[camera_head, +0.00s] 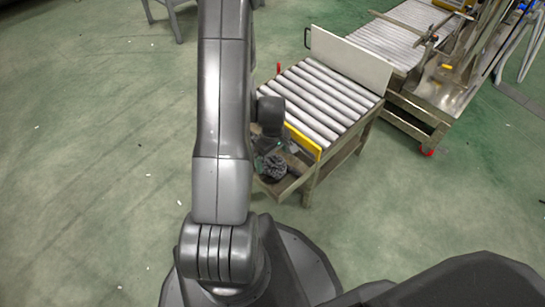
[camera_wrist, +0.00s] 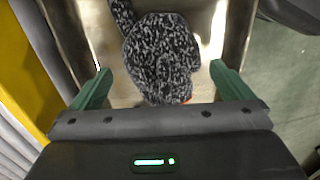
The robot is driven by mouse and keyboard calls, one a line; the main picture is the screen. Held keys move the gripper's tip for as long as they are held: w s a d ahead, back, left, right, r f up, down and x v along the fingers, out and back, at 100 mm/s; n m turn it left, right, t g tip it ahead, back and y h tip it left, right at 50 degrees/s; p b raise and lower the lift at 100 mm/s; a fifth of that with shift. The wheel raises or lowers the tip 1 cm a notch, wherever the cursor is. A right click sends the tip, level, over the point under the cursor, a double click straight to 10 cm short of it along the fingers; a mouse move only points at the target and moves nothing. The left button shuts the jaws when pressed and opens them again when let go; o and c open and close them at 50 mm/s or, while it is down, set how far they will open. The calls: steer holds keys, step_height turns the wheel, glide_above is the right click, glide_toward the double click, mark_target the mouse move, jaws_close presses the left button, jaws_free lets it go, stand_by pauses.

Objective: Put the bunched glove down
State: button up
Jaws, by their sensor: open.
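The bunched glove (camera_wrist: 160,55) is a speckled black-and-grey knit lump with a bit of orange at its lower edge. It lies in a shallow tray or shelf (camera_wrist: 215,20) in the wrist view. My gripper (camera_wrist: 160,85) is open, with its green fingers apart on the left and right of the glove, and I see a gap on both sides. In the head view the glove (camera_head: 273,167) is a small dark lump in the tray at the near end of the roller table, and my arm partly hides that area.
The roller table (camera_head: 325,95) has a yellow edge strip (camera_head: 303,141) beside the tray and a white board (camera_head: 350,62) at its back. A second roller stand (camera_head: 400,40) is behind it. Green floor is free at the left.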

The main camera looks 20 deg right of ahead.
mark_target(272, 157)
step_height(272, 157, up, 11)
steer(key=p, duration=0.3)
steer(key=shift+p, duration=0.4)
